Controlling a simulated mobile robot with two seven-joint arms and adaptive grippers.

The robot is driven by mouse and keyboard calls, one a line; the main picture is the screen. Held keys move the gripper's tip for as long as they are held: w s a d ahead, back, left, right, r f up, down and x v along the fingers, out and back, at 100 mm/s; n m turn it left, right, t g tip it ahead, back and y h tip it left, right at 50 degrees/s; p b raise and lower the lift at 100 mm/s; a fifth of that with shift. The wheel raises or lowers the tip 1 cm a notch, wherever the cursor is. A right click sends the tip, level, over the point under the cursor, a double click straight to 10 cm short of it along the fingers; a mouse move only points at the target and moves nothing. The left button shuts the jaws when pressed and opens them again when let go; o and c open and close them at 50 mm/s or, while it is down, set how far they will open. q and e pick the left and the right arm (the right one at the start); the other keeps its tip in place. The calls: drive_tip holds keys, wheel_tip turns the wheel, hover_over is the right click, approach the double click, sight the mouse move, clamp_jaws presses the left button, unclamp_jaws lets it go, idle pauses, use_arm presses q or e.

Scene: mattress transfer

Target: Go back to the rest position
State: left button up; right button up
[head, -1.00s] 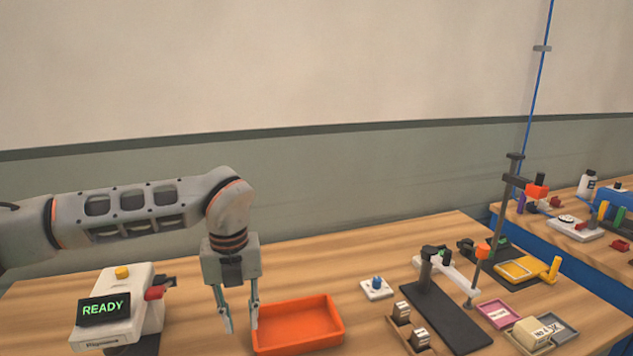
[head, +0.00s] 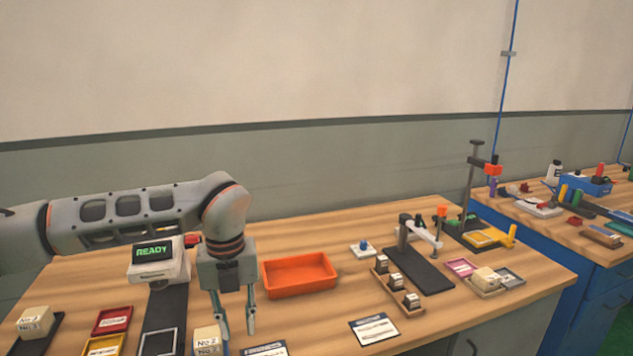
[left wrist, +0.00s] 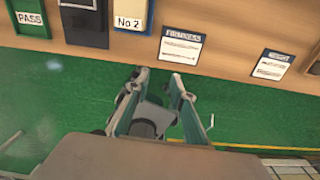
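My left gripper (head: 235,333) points down near the front of the wooden workbench (head: 340,243), its two fingers apart. In the left wrist view, the fingers of the left gripper (left wrist: 160,97) are also spread, with nothing held between them. They hang over the green floor (left wrist: 248,120), just off the bench's front edge. My right gripper is in neither current view.
An orange tray (head: 300,274) lies right of the gripper. No. 2 blocks (head: 35,321), a red tray (head: 113,320) and a label card (head: 374,329) lie near the front. Bare wood lies at centre.

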use_arm(q)
drive_tip(key=s+d+f+m+g+h, duration=0.2)
drive_tip(key=s+d+g+h, duration=0.15)
drive_tip(key=s+d, duration=0.5)
drive_tip(key=s+d+f+m+g+h, duration=0.25)
drive_tip(key=s+d+h, duration=0.3)
drive_tip(key=d, duration=0.65)
drive_tip(key=s+d+r+n+t+h, duration=0.1)
drive_tip(key=s+d+r+n+h, duration=0.3)
drive_tip(key=d+r+h, duration=0.5)
drive_tip(key=w+a+f+n+t+h, duration=0.25)
drive_tip(key=w+a+n+t, duration=0.5)
drive_tip(key=n+t, duration=0.5)
drive_tip(key=w+a+f+n+t+y, duration=0.5)
drive_tip(key=a+f+n+t+y, duration=0.3)
drive_tip(key=f+n, duration=0.1)
drive_tip(key=s+a+f+n+g+y, duration=0.1)
drive_tip(key=s+a+f+n+y, duration=0.1)
drive_tip(key=s+a+f, duration=0.3)
drive_tip(key=s+a+f+n+g+y, duration=0.2)
drive_tip(key=s+a+f, duration=0.4)
drive_tip(key=f, duration=0.7)
drive_tip(key=s+a+f+n+g+y, duration=0.2)
drive_tip(key=s+a+f+y, duration=0.3)
drive_tip(key=a+f, duration=0.3)
drive_tip(key=shift+s+f+n+y, duration=0.15)
drive_tip(key=shift+f+n+y, duration=0.3)
drive_tip(key=shift+n, duration=0.25)
